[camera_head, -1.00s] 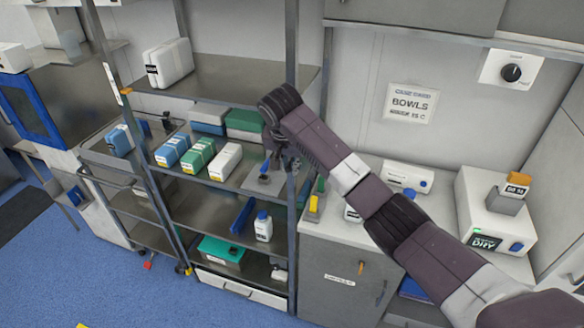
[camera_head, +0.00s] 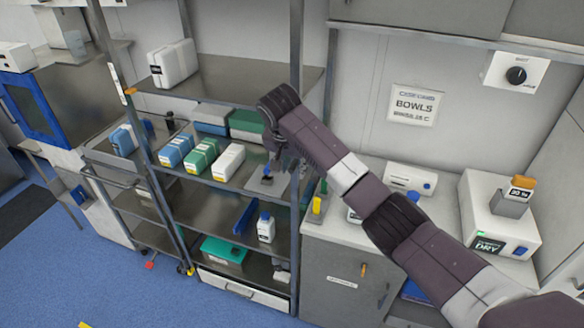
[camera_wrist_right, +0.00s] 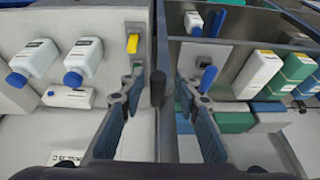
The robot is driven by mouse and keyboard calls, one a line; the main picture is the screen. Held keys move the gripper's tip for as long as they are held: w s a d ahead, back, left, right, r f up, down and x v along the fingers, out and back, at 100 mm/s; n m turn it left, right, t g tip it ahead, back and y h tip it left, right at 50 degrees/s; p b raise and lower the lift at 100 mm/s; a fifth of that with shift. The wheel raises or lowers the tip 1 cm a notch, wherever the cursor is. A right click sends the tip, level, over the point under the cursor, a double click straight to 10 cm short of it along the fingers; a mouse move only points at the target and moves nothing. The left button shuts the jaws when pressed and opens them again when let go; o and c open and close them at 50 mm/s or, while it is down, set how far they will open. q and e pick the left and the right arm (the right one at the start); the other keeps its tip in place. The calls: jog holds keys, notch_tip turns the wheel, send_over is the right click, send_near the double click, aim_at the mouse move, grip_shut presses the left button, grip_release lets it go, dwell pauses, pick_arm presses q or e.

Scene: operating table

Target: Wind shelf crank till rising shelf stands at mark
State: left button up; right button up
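The shelf rack (camera_head: 299,60) has several grey shelves. A crank with a blue knob (camera_head: 267,171) sits on a grey plate on the middle shelf; it also shows in the right wrist view, where its blue handle (camera_wrist_right: 208,78) is beside the right finger. My right gripper (camera_head: 282,157) is just right of the crank, partly hidden by its own wrist. In the wrist view its fingers (camera_wrist_right: 160,92) are spread, with a dark upright post between them. An orange mark (camera_head: 130,91) is on the rack's left post, near the top shelf (camera_head: 225,85). My left gripper is not in view.
White, green and blue boxes (camera_head: 201,155) fill the middle shelf left of the crank. A yellow-based item (camera_head: 317,205) stands on the counter (camera_head: 335,236) right of the rack post. White bottles (camera_wrist_right: 83,58) stand nearby. Blue floor (camera_head: 110,285) is open at front left.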

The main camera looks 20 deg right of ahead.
jog(key=shift+r, duration=0.1)
jog(key=v, duration=1.1)
jog(key=shift+r, duration=0.35)
jog(key=shift+s+a, duration=0.1)
jog(key=shift+s, duration=0.05)
